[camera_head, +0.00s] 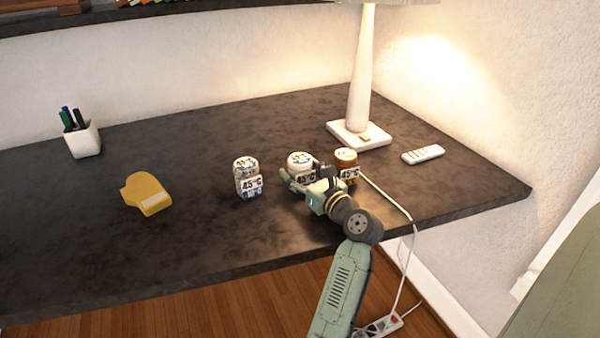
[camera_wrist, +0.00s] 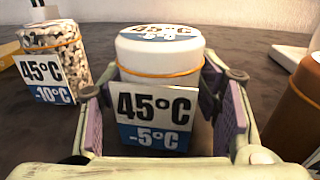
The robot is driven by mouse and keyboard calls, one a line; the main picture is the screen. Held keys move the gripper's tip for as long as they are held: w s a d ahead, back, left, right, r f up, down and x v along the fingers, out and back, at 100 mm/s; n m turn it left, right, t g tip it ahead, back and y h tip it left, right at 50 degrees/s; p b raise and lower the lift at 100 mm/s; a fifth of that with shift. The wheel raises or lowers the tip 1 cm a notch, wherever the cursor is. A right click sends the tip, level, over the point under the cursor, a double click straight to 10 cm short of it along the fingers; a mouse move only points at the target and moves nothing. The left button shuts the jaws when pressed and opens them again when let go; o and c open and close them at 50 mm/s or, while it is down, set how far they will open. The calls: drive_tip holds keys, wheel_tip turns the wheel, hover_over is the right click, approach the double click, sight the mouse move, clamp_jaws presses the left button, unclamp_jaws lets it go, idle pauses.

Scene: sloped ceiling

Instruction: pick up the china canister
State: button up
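The white canister (camera_head: 299,160), which looks like the china one, stands upright on the dark desk, the middle one of three. In the wrist view the white canister (camera_wrist: 160,62) fills the centre, with an orange band and a tag reading 45°C, -5°C. My gripper (camera_head: 303,174) is low at the desk, its fingers apart on either side of this canister. In the wrist view my gripper (camera_wrist: 163,112) has purple pads left and right of it, with a gap showing at the right. The canister's lower part is hidden by the tag and gripper.
A black-and-white speckled canister (camera_head: 246,167) stands to the left and a brown canister (camera_head: 346,157) close at the right. A lamp base (camera_head: 358,135), a white remote (camera_head: 423,154) and a cable are behind and right. A yellow object (camera_head: 146,192) lies left.

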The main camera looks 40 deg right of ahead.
drive_tip(key=c, duration=0.9)
drive_tip(key=shift+c, duration=0.3)
drive_tip(key=shift+r, duration=0.15)
